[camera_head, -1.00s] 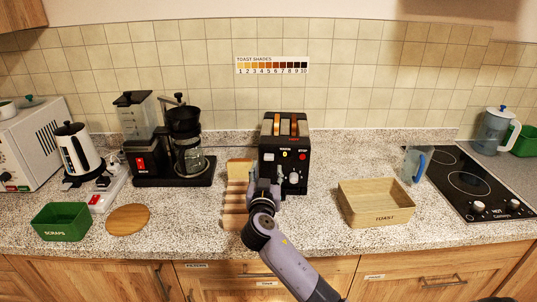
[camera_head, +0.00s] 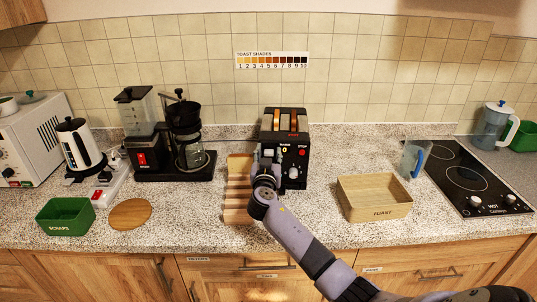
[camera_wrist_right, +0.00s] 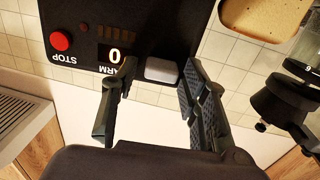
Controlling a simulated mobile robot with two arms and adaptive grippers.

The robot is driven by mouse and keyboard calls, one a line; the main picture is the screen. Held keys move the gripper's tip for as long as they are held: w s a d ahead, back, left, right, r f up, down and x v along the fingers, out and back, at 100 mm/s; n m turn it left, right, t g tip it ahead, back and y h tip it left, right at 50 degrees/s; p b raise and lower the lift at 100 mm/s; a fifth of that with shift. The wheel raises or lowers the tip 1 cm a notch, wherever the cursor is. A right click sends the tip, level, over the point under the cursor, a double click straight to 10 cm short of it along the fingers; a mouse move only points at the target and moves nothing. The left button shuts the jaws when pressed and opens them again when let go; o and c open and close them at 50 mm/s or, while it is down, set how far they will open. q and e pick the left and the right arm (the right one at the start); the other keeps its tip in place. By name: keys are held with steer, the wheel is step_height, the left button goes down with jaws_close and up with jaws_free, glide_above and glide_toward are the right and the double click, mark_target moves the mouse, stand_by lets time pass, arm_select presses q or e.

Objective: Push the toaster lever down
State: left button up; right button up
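The pale grey lever (camera_wrist_right: 161,69) shows in the right wrist view, just beyond and between my fingertips. My right gripper (camera_wrist_right: 150,88) is open and empty, with its fingers apart; I cannot tell whether it touches the lever. In the head view the right gripper (camera_head: 267,160) is at the left part of the toaster's front and hides the lever. My left gripper is out of view.
A coffee maker (camera_head: 190,155) stands further left. A TOAST box (camera_head: 374,212) and a blue-handled jug (camera_head: 412,160) are to the right.

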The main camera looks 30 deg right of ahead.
jaws_close()
stand_by(0.6)
